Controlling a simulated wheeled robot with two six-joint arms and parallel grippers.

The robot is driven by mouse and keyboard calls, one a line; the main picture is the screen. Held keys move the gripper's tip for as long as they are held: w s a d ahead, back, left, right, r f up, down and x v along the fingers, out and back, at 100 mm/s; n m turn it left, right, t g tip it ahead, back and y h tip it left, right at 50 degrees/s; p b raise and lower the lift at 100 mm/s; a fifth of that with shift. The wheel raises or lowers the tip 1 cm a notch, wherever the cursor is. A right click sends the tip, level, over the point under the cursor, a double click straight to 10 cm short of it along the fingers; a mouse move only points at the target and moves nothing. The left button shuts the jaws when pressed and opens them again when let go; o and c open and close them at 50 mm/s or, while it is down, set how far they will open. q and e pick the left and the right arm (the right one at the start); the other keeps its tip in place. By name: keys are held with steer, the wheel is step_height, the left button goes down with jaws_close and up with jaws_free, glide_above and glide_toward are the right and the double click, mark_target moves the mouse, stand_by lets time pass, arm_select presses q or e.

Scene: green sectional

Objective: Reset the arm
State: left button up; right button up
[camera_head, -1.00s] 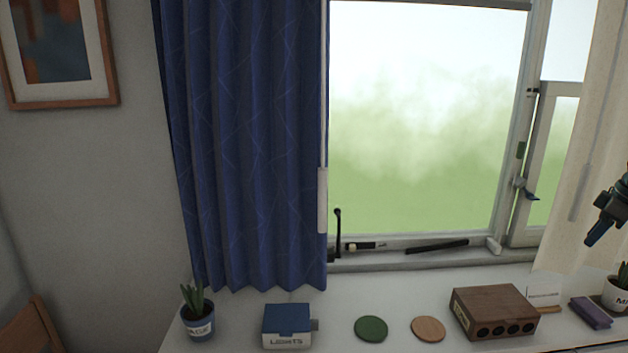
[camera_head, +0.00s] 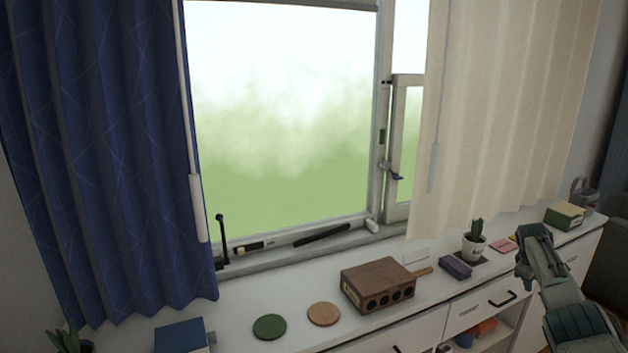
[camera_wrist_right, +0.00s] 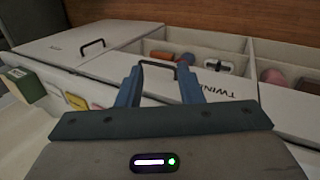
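My right arm enters the head view at the lower right, with its gripper (camera_head: 528,262) in front of the right part of the white cabinet (camera_head: 440,318). In the right wrist view the two blue fingers of the right gripper (camera_wrist_right: 160,85) stand apart with nothing held between them. Beyond them are a drawer front with a dark handle and open compartments (camera_wrist_right: 210,52) with small items inside. My left arm and gripper are not in view.
On the cabinet top are a wooden block with holes (camera_head: 378,284), green (camera_head: 269,327) and tan (camera_head: 323,314) discs, a purple item (camera_head: 455,267), a potted plant (camera_head: 474,246) and a green box (camera_head: 564,215). A cream curtain (camera_head: 500,120) hangs behind.

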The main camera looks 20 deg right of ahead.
steer(key=s+d+f+h, duration=0.2)
steer(key=s+d+f, duration=0.1)
steer(key=s+f, duration=0.55)
steer(key=s+d+f+h, duration=0.2)
steer(key=s+f+h, duration=0.1)
steer(key=s+f, duration=0.55)
steer(key=s+a+f+n+t, duration=0.1)
steer(key=s+f+n, duration=0.1)
steer(key=s+f, duration=0.45)
steer(key=s+a+f+n+t, duration=0.1)
steer(key=s+f+t, duration=0.15)
steer(key=s, duration=0.65)
steer(key=s+a+f+m+g+y, duration=0.1)
steer(key=s+a+f+y, duration=0.15)
steer(key=a+f, duration=1.05)
steer(key=s+a+f+m+g+y, duration=0.15)
steer(key=s+a+f, duration=0.25)
steer(key=a+f, duration=0.8)
steer(key=s+a+f+y, duration=0.1)
steer(key=a+f, duration=0.2)
steer(key=a, duration=1)
steer(key=s+a+f+y+b, duration=0.1)
steer(key=a+f, duration=0.3)
steer(key=a, duration=0.9)
steer(key=s+a+f+y, duration=0.1)
steer(key=a+f+y, duration=0.2)
steer(key=a, duration=1)
steer(key=shift+s+f+m+b, duration=0.2)
steer(key=shift+f+m+b, duration=0.15)
steer(key=shift+f+m, duration=0.1)
